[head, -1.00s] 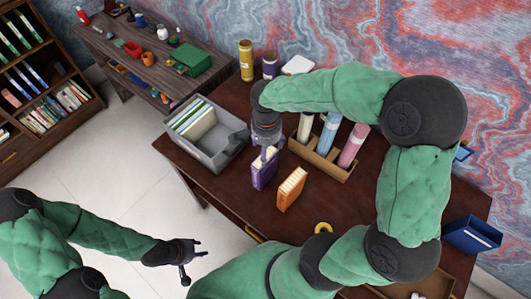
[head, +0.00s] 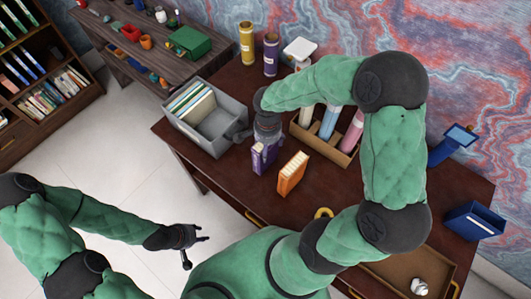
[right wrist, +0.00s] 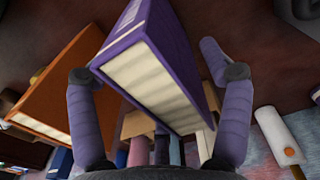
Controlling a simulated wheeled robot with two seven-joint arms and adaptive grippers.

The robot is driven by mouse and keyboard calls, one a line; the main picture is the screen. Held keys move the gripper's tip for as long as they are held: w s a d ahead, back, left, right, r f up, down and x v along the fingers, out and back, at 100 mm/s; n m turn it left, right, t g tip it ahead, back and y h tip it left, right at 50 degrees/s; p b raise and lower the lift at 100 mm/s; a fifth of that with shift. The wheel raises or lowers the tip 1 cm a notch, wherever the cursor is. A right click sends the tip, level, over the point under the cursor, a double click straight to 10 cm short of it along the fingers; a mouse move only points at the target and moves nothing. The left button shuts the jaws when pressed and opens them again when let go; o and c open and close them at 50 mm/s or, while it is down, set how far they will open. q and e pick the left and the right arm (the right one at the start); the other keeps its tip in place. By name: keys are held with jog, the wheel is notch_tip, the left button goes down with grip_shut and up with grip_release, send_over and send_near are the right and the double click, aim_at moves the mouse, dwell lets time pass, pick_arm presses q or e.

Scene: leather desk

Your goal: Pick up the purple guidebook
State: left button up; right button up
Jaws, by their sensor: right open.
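The purple guidebook (head: 264,157) stands upright on the dark desk, spine and cover purple, pages pale. In the right wrist view the purple guidebook (right wrist: 160,75) is large and lies between the two fingers of my right gripper (right wrist: 150,85). The fingers are apart, one on each side of it, with gaps visible. In the head view my right gripper (head: 265,140) is over the book's top and hides part of it. My left gripper (head: 195,246) is open and empty, over the floor left of the desk.
An orange book (head: 292,173) stands close to the right of the purple one. A grey bin (head: 238,116) with folders is at the left. A wooden holder (head: 340,157) with coloured rolls is behind.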

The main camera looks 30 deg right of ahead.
jog(key=shift+f, duration=0.3)
grip_shut()
jog(key=shift+r, duration=0.15)
